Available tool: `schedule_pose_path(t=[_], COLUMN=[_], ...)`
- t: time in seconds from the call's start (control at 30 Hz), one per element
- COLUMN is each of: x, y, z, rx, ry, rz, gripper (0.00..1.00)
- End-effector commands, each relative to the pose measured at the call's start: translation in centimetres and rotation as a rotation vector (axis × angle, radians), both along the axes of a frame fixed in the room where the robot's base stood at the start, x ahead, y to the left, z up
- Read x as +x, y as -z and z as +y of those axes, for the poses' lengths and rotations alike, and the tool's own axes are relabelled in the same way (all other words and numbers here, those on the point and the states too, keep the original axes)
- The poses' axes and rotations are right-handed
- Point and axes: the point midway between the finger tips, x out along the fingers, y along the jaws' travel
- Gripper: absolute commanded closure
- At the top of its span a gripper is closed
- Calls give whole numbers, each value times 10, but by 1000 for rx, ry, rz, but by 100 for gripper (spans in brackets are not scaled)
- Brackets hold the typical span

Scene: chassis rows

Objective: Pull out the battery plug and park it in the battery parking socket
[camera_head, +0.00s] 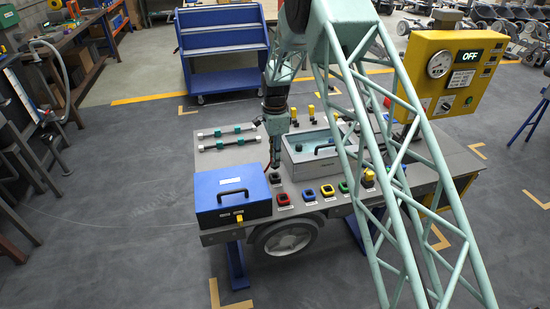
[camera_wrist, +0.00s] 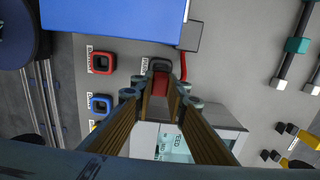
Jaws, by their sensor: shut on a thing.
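My gripper (camera_wrist: 162,88) is shut on a small red battery plug (camera_wrist: 161,82), which sits between the fingertips in the wrist view. A red cable runs from the plug up to the blue battery box. A black-rimmed socket (camera_wrist: 160,65) is right at the plug; I cannot tell whether the plug is seated in it or just above it. A red-rimmed socket (camera_wrist: 101,62), with a label that seems to read battery, looks empty to the left. In the head view my gripper (camera_head: 275,165) points down at the black socket (camera_head: 276,178), beside the blue battery box (camera_head: 232,187); the plug is not clear there.
A row of coloured sockets, including a blue-rimmed one (camera_wrist: 100,105), runs along the bench front. A grey tray (camera_head: 310,155) stands right of my gripper. Bars with teal clamps (camera_head: 222,132) lie behind. A yellow panel (camera_head: 455,70) reads OFF.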

Motion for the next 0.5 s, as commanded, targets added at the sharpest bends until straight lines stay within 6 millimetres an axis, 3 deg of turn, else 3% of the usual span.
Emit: schedule_pose_path(t=[0.5], x=[0], y=[30], z=[0], rx=[0], ry=[0], rz=[-1], gripper=[97])
